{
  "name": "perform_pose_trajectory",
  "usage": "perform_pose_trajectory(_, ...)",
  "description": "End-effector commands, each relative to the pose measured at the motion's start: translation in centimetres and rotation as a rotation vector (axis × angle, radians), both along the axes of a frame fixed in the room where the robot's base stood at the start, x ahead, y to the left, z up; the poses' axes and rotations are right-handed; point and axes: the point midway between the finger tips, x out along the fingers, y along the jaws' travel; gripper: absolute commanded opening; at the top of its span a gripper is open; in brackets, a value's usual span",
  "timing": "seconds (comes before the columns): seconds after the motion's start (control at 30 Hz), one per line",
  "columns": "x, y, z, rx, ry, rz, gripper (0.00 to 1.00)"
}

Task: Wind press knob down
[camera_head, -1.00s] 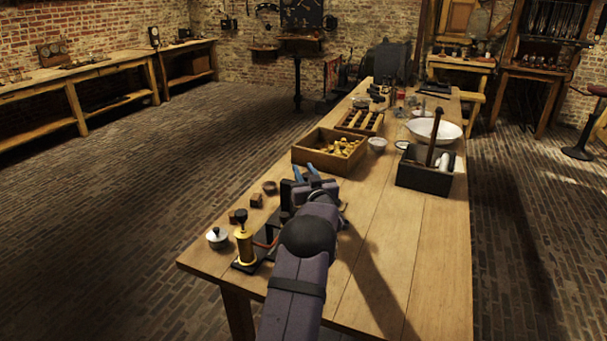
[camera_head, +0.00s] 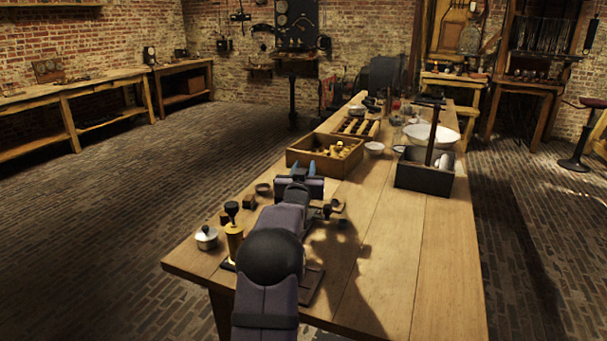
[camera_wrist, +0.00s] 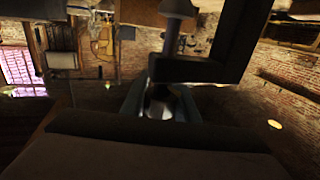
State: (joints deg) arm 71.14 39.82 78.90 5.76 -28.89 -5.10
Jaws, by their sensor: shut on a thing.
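My gripper (camera_head: 304,170) is over the near left part of the wooden table. In the wrist view its blue-grey fingers (camera_wrist: 161,104) are closed around a rounded grey piece (camera_wrist: 160,92), which looks like the press knob. A dark angular press frame (camera_wrist: 205,72) stands just beyond the fingers, with a grey shaft (camera_wrist: 171,40) running up from its crossbar to a flared end. In the head view my arm hides most of the press; a dark base (camera_head: 312,287) shows beside the arm. What is under the knob cannot be seen.
A brass cylinder (camera_head: 234,240) with a black knob and a lidded pot (camera_head: 206,238) stand left of my arm. Small dark blocks (camera_head: 249,202) lie close by. A wooden crate (camera_head: 325,155) and a dark box (camera_head: 425,175) stand farther back. The table's right front is clear.

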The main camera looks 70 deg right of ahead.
Motion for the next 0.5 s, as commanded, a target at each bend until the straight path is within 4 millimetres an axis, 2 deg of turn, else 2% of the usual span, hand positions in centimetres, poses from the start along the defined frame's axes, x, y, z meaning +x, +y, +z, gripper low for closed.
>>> perform_pose_trajectory(0.23,-0.04,-0.01,0.32,-0.003,-0.003,-0.001,0.05)
perform_pose_trajectory(0.27,-0.03,-0.01,0.31,-0.003,-0.003,-0.001,0.32)
perform_pose_trajectory(0.3,-0.03,-0.01,0.29,-0.003,-0.003,-0.001,0.42)
perform_pose_trajectory(0.33,-0.03,-0.01,0.27,-0.002,-0.003,-0.001,0.46)
perform_pose_trajectory(0.5,0.0,0.0,0.11,-0.001,-0.001,0.0,0.46)
